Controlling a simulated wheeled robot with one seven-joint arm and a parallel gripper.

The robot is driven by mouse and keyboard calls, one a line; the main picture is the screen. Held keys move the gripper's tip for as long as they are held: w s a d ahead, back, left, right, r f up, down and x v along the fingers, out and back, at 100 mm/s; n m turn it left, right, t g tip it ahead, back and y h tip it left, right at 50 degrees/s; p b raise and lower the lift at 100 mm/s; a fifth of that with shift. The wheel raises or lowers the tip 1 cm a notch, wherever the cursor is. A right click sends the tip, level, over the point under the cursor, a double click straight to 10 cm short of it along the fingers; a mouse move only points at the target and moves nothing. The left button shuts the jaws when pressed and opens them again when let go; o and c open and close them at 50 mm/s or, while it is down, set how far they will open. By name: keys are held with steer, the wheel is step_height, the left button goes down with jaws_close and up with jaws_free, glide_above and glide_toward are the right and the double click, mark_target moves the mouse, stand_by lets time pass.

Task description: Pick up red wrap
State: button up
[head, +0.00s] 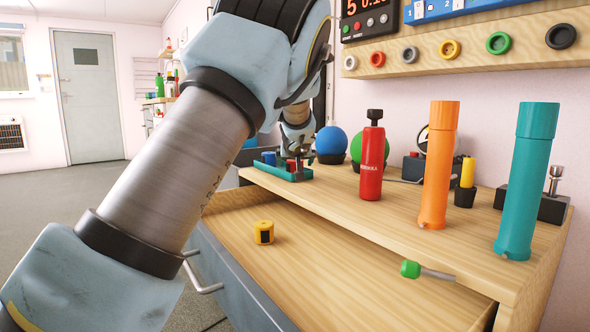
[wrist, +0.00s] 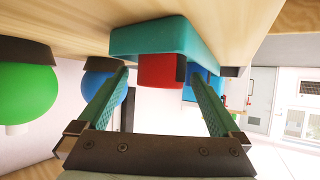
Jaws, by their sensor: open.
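The red wrap looks like a small red block (wrist: 162,71) on a teal tray (wrist: 125,40); the wrist view is upside down. In the head view only a bit of red (head: 291,164) shows on the tray (head: 268,170), partly hidden by my gripper (head: 298,160). My gripper is also in the wrist view (wrist: 160,78), open and empty. Its two green fingers point at the tray, with the red block between their tips in the picture. I cannot tell whether the tips reach around it. A blue piece (wrist: 190,82) is close beside the red block.
Blue (head: 330,141) and green (head: 358,148) balls stand just right of the tray. A red extinguisher-like bottle (head: 371,163), orange cylinder (head: 438,165) and teal cylinder (head: 526,180) stand farther right. Below, an open drawer (head: 330,285) holds a yellow roll (head: 264,232).

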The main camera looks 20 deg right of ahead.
steer(key=shift+w+d+f, duration=0.1)
steer(key=shift+w+f, duration=0.05)
steer(key=shift+w, duration=0.2)
steer(key=c, duration=1.4)
steer(key=shift+c, duration=0.2)
